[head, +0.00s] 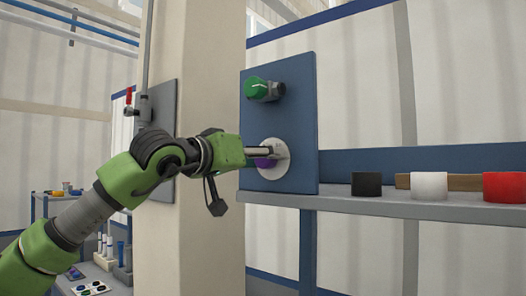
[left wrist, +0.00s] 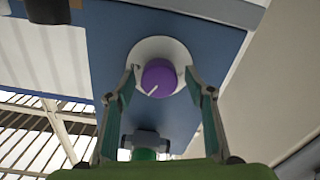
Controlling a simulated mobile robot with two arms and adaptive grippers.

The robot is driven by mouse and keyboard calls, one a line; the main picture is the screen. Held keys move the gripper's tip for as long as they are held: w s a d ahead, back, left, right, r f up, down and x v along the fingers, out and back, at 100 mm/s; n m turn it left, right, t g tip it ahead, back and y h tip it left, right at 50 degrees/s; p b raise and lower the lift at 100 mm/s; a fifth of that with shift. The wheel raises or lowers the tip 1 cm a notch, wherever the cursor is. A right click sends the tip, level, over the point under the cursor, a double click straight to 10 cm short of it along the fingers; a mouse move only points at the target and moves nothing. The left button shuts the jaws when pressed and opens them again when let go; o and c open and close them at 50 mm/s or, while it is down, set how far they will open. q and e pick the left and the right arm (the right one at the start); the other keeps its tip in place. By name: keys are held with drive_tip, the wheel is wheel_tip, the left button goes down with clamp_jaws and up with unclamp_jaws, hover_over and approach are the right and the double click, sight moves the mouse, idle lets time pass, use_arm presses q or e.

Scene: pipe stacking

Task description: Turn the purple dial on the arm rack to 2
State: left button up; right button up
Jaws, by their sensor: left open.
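The purple dial (head: 264,162) sits on a round white plate (head: 272,172) low on the blue panel, partly hidden by my gripper in the head view. In the left wrist view the purple dial (left wrist: 160,78) shows whole, with a white pointer line towards the picture's lower left. I cannot read any numbers on the white plate (left wrist: 150,47). My left gripper (head: 274,152) is open, its fingers (left wrist: 160,74) on either side of the dial. I cannot tell whether they touch it. My right gripper is not in view.
A green knob (head: 258,89) on a dark mount sits above the dial on the blue panel (head: 298,110). Black (head: 366,184), white (head: 429,185) and red (head: 504,187) cylinders stand on the grey shelf (head: 400,206) to the right. A beige pillar (head: 212,70) stands behind my left arm.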

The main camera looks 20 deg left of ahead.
use_arm(q)
drive_tip(key=shift+w+d, duration=0.15)
drive_tip(key=shift+w, duration=0.2)
drive_tip(key=c, duration=1.1)
drive_tip(key=shift+c, duration=0.2)
